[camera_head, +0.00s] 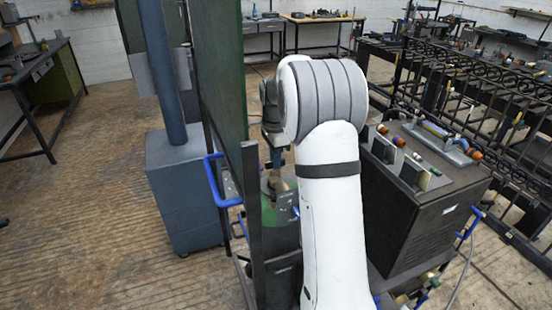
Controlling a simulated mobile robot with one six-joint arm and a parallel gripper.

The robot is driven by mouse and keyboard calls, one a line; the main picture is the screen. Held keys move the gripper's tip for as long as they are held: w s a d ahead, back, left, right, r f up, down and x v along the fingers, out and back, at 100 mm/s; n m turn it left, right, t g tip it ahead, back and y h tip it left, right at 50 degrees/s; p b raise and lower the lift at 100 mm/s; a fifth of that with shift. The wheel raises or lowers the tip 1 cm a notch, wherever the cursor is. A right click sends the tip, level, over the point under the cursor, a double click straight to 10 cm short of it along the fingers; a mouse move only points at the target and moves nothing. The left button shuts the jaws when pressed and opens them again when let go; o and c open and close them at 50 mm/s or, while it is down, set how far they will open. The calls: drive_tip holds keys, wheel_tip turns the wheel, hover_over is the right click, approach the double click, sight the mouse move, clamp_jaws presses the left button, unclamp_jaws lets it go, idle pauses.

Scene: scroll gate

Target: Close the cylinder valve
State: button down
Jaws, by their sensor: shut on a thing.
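The cylinder (284,238), dark with some green showing, stands upright behind the dark edge of a tall green panel. Its brass-coloured valve (280,184) is at the top, small and partly hidden. My gripper (276,163) points down at the valve from above, just left of my white arm. Its jaws are closed at the valve's top, though the fingertips are too small to see clearly. My arm hides the right side of the cylinder.
The tall green panel (219,70) stands close on the left, with a blue handle (214,180) beside it. A dark machine (425,215) with tools on top is close on the right. A blue-grey cabinet (184,195) stands further left. The wooden floor at left is clear.

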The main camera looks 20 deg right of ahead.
idle(0.4)
drive_tip(key=c, duration=1.5)
unclamp_jaws()
drive_tip(key=shift+o, duration=0.2)
wheel_tip(320, 180, up, 8)
drive_tip(key=shift+f+b, duration=0.1)
drive_tip(key=shift+b, duration=0.35)
